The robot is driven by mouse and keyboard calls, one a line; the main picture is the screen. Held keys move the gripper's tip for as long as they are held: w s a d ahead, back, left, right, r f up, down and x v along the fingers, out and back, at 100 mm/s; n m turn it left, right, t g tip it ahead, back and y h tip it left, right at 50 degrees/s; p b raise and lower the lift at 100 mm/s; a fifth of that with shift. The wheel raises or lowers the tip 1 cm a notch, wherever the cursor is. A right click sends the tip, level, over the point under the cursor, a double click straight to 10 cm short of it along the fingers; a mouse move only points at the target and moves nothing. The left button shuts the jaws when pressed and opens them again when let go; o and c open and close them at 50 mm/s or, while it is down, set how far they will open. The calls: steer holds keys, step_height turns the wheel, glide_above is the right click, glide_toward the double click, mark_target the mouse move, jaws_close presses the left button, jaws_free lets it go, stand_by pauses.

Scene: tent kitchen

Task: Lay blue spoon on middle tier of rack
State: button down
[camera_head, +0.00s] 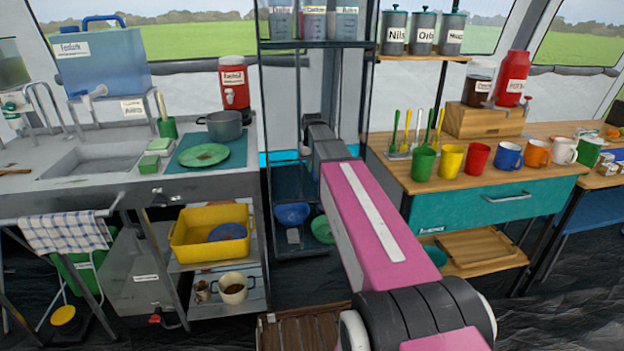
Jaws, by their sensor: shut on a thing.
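The rack (262,110) is a tall dark metal shelf unit in the middle of the head view, with several tiers. Its middle tier (285,190) is a dark shelf partly behind my arm. My pink and grey arm reaches from the bottom right up into the rack. My gripper (307,146) is at the arm's far end, inside the rack frame above the middle tier, small and mostly hidden by my wrist. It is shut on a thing. A small pale-blue bit (304,151) beside it looks like the blue spoon; most of the spoon is hidden.
Labelled jars (315,22) stand on the rack's top tier. A blue bowl (292,214) and a green dish (322,230) are on the lower tier. Left is the sink counter with a grey pot (224,125); right is a wooden counter (400,172) with coloured mugs and utensils.

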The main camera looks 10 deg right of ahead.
mark_target(312, 184)
steer(key=shift+f, duration=2.6)
steer(key=c, duration=1.2)
jaws_free()
steer(key=shift+f, duration=0.1)
steer(key=shift+o, duration=0.2)
step_height(312, 184, up, 12)
steer(key=shift+r, duration=0.15)
